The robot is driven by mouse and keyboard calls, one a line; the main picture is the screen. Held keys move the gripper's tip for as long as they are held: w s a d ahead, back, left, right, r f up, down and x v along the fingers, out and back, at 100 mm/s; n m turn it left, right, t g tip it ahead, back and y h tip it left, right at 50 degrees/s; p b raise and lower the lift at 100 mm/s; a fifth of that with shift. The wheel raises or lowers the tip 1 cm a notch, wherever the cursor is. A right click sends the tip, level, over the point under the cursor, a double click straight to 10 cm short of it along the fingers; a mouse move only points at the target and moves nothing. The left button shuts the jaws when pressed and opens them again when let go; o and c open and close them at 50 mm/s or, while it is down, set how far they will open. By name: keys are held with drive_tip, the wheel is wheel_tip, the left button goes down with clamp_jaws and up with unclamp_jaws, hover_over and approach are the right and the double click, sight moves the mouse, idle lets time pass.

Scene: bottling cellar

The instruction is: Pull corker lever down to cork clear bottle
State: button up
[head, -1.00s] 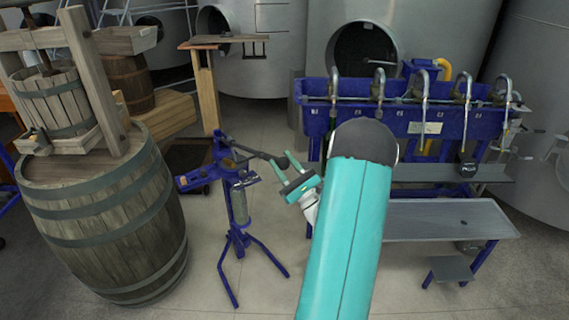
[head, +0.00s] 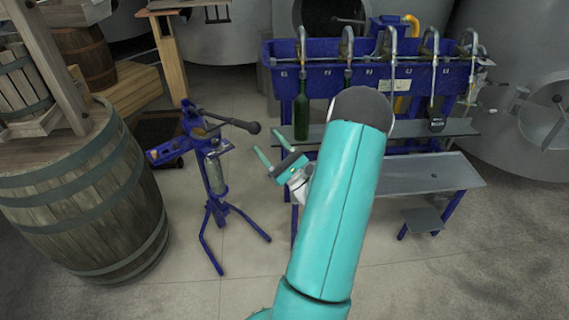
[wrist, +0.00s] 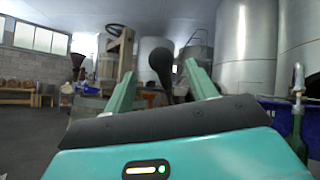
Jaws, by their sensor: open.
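The blue corker (head: 189,123) stands on tripod legs left of centre in the head view. Its dark lever (head: 230,122) sticks out to the right, roughly level, and ends in a round black knob (head: 253,127). The clear bottle (head: 215,174) appears upright in the corker, under its head. My gripper (head: 270,145) is open and empty, just right of and below the knob in the head view.
A blue filling bench (head: 350,77) with several spouts stands behind, with a green bottle (head: 301,116) under one spout. A large wooden barrel (head: 85,200) stands left of the corker. The floor in front of the corker (head: 180,295) is clear.

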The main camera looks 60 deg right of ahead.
drive_tip(key=v, duration=0.7)
idle(0.4)
